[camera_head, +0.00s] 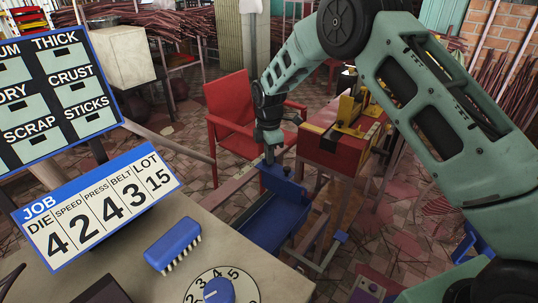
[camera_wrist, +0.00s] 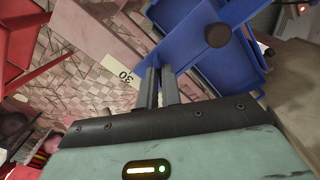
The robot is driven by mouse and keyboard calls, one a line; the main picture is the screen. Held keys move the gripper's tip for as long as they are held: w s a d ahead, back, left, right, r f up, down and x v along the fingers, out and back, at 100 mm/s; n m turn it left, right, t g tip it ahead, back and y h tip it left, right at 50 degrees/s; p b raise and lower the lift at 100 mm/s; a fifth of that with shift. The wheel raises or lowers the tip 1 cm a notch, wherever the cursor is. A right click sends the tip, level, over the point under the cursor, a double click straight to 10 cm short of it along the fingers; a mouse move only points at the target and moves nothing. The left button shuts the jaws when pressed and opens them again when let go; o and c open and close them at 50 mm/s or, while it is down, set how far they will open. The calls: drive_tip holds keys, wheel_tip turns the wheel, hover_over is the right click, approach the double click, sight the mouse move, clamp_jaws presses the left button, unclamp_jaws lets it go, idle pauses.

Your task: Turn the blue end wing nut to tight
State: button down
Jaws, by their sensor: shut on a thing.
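The blue end (camera_head: 283,183) is an upright blue plate at the far end of a blue tray, over a pale rail. In the wrist view the blue end (camera_wrist: 185,45) lies just past my fingertips. My gripper (camera_head: 269,157) points down at the left edge of this plate. In the wrist view my gripper (camera_wrist: 160,72) has its two grey fingers close together, with their tips against the blue part. It is shut on the wing nut, which the fingertips hide, so its angle cannot be told. A dark round knob (camera_wrist: 217,35) sits on the blue part, apart from the fingers.
The blue tray (camera_head: 272,222) stretches towards me. A rail with a "30" mark (camera_wrist: 125,76) runs beside the fingers. A red and yellow machine (camera_head: 340,145) stands close right, a red chair (camera_head: 240,120) behind. A table with a dial (camera_head: 222,288) and signs is in front.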

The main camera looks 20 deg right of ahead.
drive_tip(key=m, duration=1.8)
drive_tip(key=shift+r, duration=0.1)
drive_tip(key=m, duration=0.3)
drive_tip(key=shift+m, duration=0.3)
drive_tip(key=m, duration=0.6)
drive_tip(key=shift+p, duration=0.35)
drive_tip(key=shift+w+m, duration=0.1)
drive_tip(key=shift+m, duration=0.3)
drive_tip(key=c, duration=1.6)
unclamp_jaws()
